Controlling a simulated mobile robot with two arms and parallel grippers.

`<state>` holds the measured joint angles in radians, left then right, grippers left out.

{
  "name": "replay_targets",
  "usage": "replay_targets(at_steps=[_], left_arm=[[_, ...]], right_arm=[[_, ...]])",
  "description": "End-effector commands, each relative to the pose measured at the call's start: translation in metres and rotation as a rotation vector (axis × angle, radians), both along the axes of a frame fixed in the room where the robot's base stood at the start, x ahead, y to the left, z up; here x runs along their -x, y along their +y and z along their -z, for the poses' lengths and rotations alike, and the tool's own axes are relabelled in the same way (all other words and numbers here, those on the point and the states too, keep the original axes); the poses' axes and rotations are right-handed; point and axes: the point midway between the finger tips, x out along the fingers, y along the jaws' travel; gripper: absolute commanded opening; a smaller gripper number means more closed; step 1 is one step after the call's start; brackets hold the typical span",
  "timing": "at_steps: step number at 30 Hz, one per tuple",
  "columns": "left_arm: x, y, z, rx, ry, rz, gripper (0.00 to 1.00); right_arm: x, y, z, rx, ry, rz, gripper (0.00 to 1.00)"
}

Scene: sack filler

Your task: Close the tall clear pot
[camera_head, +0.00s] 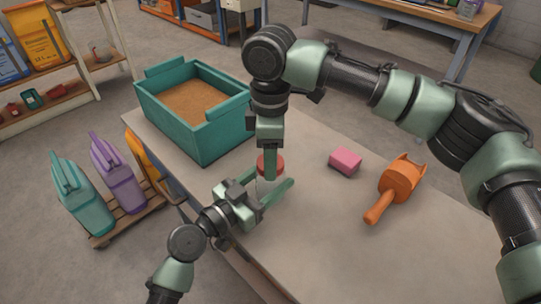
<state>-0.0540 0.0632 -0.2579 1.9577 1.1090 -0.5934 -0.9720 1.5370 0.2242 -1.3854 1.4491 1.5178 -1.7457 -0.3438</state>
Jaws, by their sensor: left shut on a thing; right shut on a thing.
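The tall clear pot (266,187) stands on the table near its left edge, mostly hidden by my grippers. My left gripper (275,191) is shut around its body, with a green finger on each side. A red lid (266,169) is at the pot's top. My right gripper (269,151) points straight down from above and is shut on the lid. The lid looks level and right at the rim, but I cannot tell whether it is seated.
A teal bin (157,117) of brown grain stands behind on the table (330,235). A pink block (345,161) and an orange scoop (393,187) lie to the right. Teal (82,200) and purple (117,178) containers stand on a wooden rack at left. The table's front right is clear.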

Motion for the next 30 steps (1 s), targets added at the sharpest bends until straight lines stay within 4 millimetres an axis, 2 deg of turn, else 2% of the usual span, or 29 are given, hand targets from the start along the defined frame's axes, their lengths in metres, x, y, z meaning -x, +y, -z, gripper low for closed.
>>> replay_targets(at_steps=[1,3,4,13,16,20,30], left_arm=[[0.000,0.000,0.000,0.000,0.000,0.001,0.00],[0.000,0.000,0.000,0.000,0.000,0.001,0.00],[0.000,0.000,0.000,0.000,0.000,0.001,0.00],[0.000,0.000,0.000,0.000,0.000,0.001,0.00],[0.000,0.000,0.000,0.000,0.000,0.001,0.00],[0.000,0.000,0.000,0.000,0.000,0.001,0.00],[0.000,0.000,0.000,0.000,0.000,0.000,0.00]], right_arm=[[0.000,0.000,0.000,0.000,-0.001,0.000,0.55],[0.000,0.000,0.000,0.000,-0.001,0.000,0.75],[0.000,0.000,0.000,0.000,-0.001,0.000,0.78],[0.000,0.000,-0.001,0.000,-0.001,0.000,0.78],[-0.001,0.000,-0.007,0.000,-0.002,0.000,0.78],[-0.001,0.001,-0.026,-0.002,-0.003,-0.001,0.78],[-0.001,0.001,-0.096,-0.001,-0.003,-0.001,0.78]])
